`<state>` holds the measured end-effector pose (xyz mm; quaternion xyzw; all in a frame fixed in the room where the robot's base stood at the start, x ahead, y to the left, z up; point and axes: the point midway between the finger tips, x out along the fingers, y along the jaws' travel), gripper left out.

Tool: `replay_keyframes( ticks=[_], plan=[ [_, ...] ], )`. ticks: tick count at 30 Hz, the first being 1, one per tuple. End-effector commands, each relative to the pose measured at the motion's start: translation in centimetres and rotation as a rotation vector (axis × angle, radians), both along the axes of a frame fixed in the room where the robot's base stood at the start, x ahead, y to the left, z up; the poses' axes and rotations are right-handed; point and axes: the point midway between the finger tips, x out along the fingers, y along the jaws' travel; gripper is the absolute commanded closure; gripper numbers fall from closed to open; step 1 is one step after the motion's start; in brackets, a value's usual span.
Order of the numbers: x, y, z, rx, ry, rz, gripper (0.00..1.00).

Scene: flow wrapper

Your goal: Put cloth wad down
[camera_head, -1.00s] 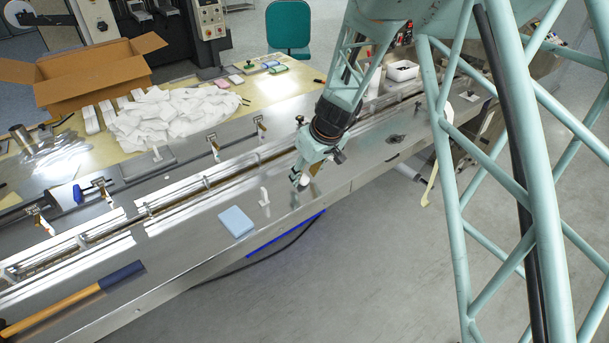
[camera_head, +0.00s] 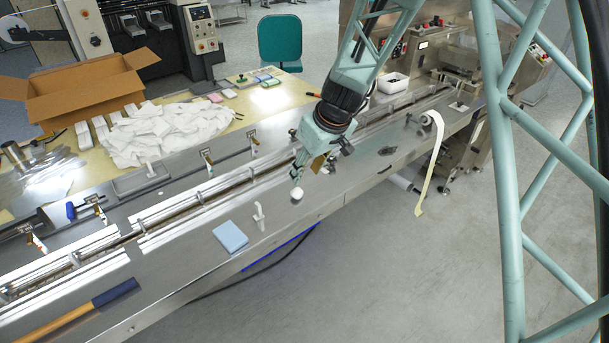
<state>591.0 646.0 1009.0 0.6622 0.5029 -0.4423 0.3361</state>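The cloth wad (camera_head: 297,193) is a small white ball at the tip of my gripper (camera_head: 297,181). My gripper points down over the front steel deck of the long machine, and its fingers look closed on the wad. The fingertips are small here and partly hidden by the wad. The wad is low, close to the deck; I cannot tell whether it touches. A light blue pad (camera_head: 230,236) lies flat on the deck to the left and nearer. A small white upright piece (camera_head: 259,216) stands between the pad and the wad.
The conveyor channel with rails (camera_head: 190,205) runs behind the deck. A white cloth heap (camera_head: 165,135) and an open carton (camera_head: 85,95) are on the table behind. Bare deck surrounds the wad.

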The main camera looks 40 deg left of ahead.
Motion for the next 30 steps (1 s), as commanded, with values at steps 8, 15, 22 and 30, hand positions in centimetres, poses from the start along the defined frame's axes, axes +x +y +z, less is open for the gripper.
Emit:
replay_keyframes(
  ticks=[8,15,22,30],
  plan=[
    [-0.09,-0.26,0.61,0.000,0.000,0.001,0.62],
    [-0.10,-0.24,0.60,0.000,0.000,0.001,0.62],
    [-0.10,-0.24,0.59,0.000,0.000,0.000,0.62],
    [0.01,-0.41,0.73,0.000,0.000,-0.003,0.62]
  ],
)
